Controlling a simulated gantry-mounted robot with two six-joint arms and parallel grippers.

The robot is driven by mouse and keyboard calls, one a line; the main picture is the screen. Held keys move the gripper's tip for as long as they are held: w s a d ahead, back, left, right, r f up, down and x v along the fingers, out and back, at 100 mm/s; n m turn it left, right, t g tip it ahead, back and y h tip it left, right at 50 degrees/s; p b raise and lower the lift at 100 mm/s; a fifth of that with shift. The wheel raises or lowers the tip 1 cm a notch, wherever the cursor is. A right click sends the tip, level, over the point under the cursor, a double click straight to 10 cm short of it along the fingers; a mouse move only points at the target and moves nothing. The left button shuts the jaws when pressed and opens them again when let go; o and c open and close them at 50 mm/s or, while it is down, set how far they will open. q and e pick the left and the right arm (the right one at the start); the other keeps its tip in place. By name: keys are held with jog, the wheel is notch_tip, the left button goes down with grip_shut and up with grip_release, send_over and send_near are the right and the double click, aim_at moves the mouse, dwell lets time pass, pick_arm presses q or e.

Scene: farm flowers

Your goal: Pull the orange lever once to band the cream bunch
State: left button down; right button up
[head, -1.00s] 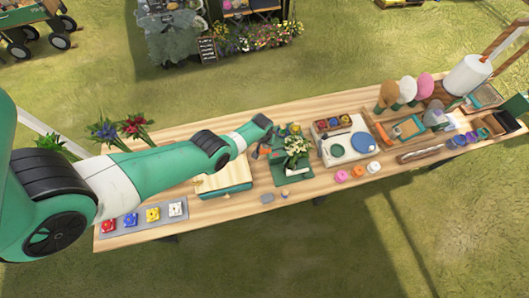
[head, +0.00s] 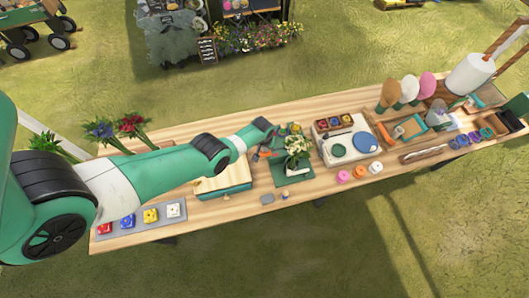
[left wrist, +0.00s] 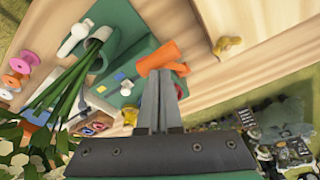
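The cream bunch (head: 297,146) lies on the green bander base (head: 292,178) near the middle of the table. In the left wrist view, its blossoms (left wrist: 22,152) are at the lower left, and its green stems run up to a green curved holder. The orange lever (left wrist: 157,57) is a short cylinder beside the green base, right at my left fingertips. My left gripper (left wrist: 164,82) has its two fingers together, with no clear gap. The lever lies across the tips; I cannot tell whether they touch it. My right gripper is not in view.
A wooden board with a green edge (head: 224,187) lies left of the bander. A grey tray with coloured blocks (head: 140,217) is at the table's left end. A white tray with a round blue-grey disc (head: 347,141) stands to the right. Pink, orange and white spools are near the front.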

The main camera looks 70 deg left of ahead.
pick_arm(q)
jog(key=shift+s+d+f+b, duration=0.2)
jog(key=shift+d+f+b, duration=0.25)
jog(key=shift+d+f, duration=0.8)
jog(key=shift+s+d+f+b, duration=0.1)
jog(key=shift+d+f+b, duration=0.25)
jog(key=shift+f, duration=0.2)
jog(key=shift+w+d+f+b, duration=0.1)
jog(key=shift+d+f+b, duration=0.15)
jog(key=shift+f+b, duration=0.25)
jog(key=shift+s+d+f+b, duration=0.1)
jog(key=shift+d+f+b, duration=0.2)
jog(key=shift+f, duration=0.3)
jog(key=shift+s+d+f+b, duration=0.1)
jog(key=shift+d+f+b, duration=0.25)
jog(key=shift+f+b, duration=0.5)
jog(key=shift+d+f+b, duration=0.3)
jog(key=shift+f+b, duration=0.4)
jog(key=shift+f, duration=0.35)
jog(key=shift+d+f+b, duration=0.1)
jog(key=shift+f+b, duration=0.75)
jog(key=shift+b, duration=0.1)
